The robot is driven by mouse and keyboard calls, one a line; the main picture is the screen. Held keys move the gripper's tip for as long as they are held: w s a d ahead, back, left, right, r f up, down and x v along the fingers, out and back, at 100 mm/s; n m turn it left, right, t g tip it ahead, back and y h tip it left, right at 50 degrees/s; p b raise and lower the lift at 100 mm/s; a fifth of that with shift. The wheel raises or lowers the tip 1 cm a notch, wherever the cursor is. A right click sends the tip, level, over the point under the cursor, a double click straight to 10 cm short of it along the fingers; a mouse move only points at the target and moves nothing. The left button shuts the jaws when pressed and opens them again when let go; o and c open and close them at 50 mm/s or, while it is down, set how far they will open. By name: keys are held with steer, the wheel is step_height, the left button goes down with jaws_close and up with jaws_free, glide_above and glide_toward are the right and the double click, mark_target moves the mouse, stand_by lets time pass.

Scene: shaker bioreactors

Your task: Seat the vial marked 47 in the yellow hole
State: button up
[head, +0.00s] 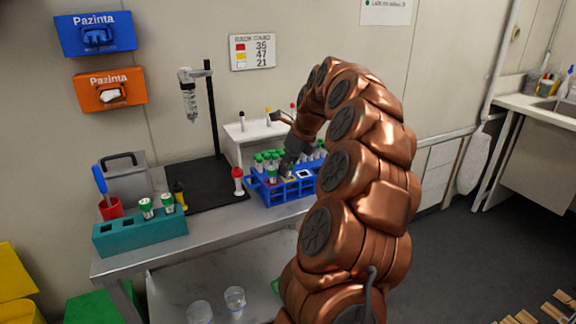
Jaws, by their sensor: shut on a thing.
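A blue rack (291,190) stands on the bench with several green-capped vials in its back part. Its front row has coloured hole marks, among them a yellow one (289,178) and a white one (304,174). My gripper (287,168) points down at the rack, its tips just above the yellow mark. It is shut on a vial that is mostly hidden by the fingers; its number cannot be read. A green-capped vial (271,172) stands at the front left of the rack. A wall sign (252,52) pairs red with 35, yellow with 47 and white with 21.
A red-capped bottle (238,181) stands left of the rack, on or by a black mat (205,188). A teal rack (140,235) holds green-capped vials at the left. A white shelf (250,133) and a clamp stand (211,110) are behind. The front bench edge is close.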

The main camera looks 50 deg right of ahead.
steer(key=shift+f, duration=0.4)
steer(key=o, duration=0.9)
steer(key=shift+o, duration=0.2)
steer(key=v, duration=1.2)
